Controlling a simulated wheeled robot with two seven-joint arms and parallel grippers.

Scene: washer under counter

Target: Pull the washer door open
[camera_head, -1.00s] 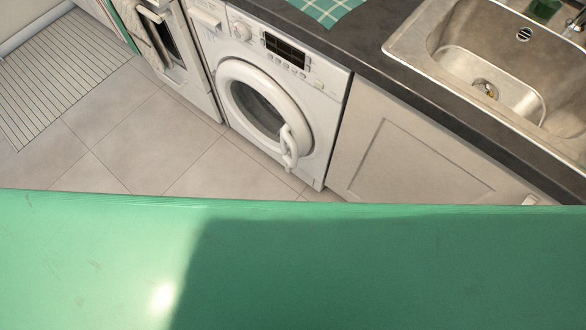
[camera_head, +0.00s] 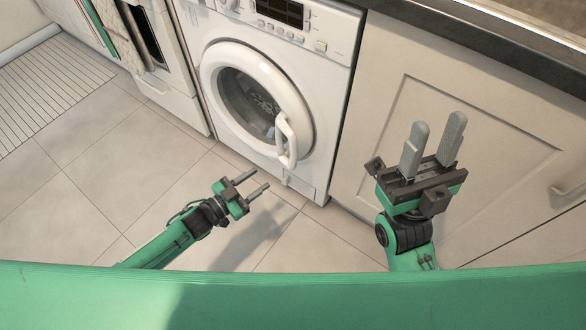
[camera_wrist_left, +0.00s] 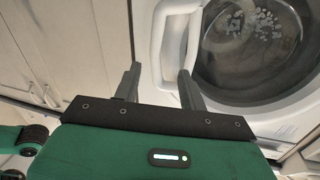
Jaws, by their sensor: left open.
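The white washer (camera_head: 330,60) has a round door with a white ring (camera_head: 209,80) and dark glass; the door looks shut. Its white loop handle (camera_head: 282,140) is at the door's lower right in the head view. My left gripper (camera_head: 261,179) is open and empty, to the lower left of the handle and apart from it. In the left wrist view, my left gripper's fingers (camera_wrist_left: 160,70) point toward the handle (camera_wrist_left: 162,40), which shows between the fingertips, farther off. My right gripper (camera_head: 438,122) is open and empty, in front of the cabinet to the right of the washer.
A pale cabinet door (camera_head: 500,120) with a handle stands right of the washer under a dark counter (camera_head: 480,35). An oven (camera_head: 165,80) stands left of it. The tiled floor (camera_head: 120,165) is clear, with a striped mat (camera_head: 50,90) at far left.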

